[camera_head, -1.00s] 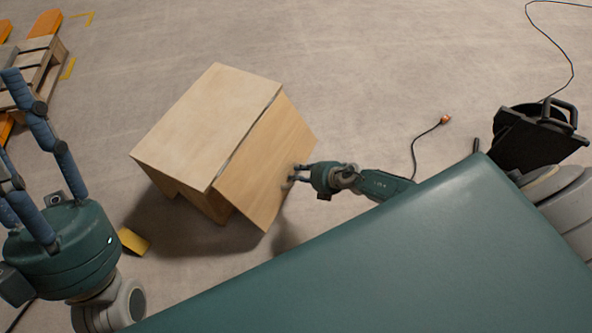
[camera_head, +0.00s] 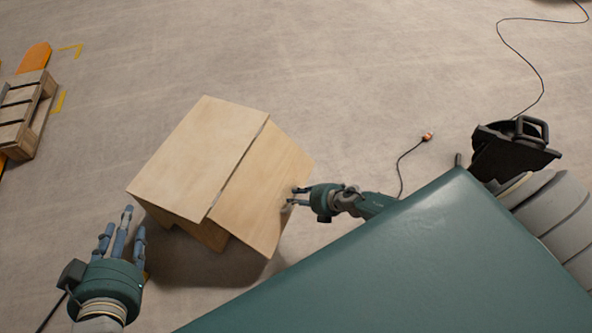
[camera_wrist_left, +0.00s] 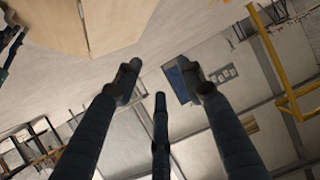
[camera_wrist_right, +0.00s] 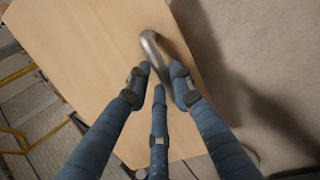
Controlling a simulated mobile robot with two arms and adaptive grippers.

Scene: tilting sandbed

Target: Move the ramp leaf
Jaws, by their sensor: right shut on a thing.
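The ramp leaf (camera_head: 261,190) is a light wooden panel hinged along the right edge of a wooden platform (camera_head: 200,155) in the head view. The leaf slopes down to the right from the seam. My right gripper (camera_head: 293,197) is at the leaf's right edge. In the right wrist view its fingers (camera_wrist_right: 160,85) are closed around a curved metal handle (camera_wrist_right: 151,48) on the leaf (camera_wrist_right: 95,70). My left gripper (camera_head: 123,228) is at the platform's near left, apart from it. Its fingers are spread and empty in the left wrist view (camera_wrist_left: 160,90).
A wooden pallet (camera_head: 38,95) with orange pieces stands at the far left. A black device (camera_head: 510,150) stands at the right. A cable with an orange end (camera_head: 427,137) lies on the floor beyond my right arm. The floor behind the platform is clear.

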